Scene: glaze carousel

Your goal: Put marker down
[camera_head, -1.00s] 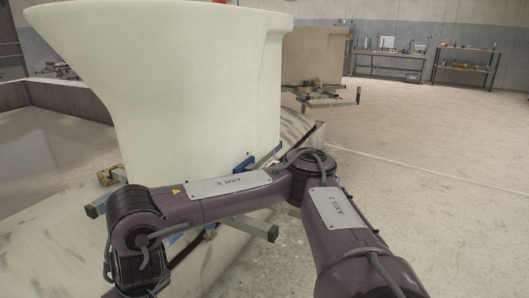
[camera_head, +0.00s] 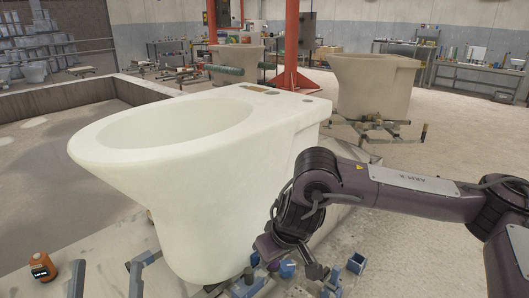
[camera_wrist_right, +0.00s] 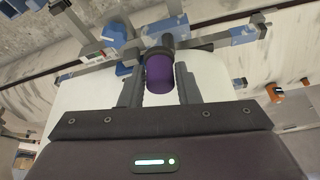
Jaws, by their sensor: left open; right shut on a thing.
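The purple marker (camera_wrist_right: 160,72) is between the two dark fingers of my right gripper (camera_wrist_right: 160,80) in the right wrist view. The gripper is shut on it, and its dark far end is near the grey and blue support bars. In the head view my right wrist is low at the front right of the white bowl (camera_head: 215,185), and the marker is hard to make out there.
Blue blocks (camera_head: 356,263) and grey bars lie around the bowl's foot. Another bowl (camera_head: 375,86) stands behind on a support frame. Open floor lies at the right.

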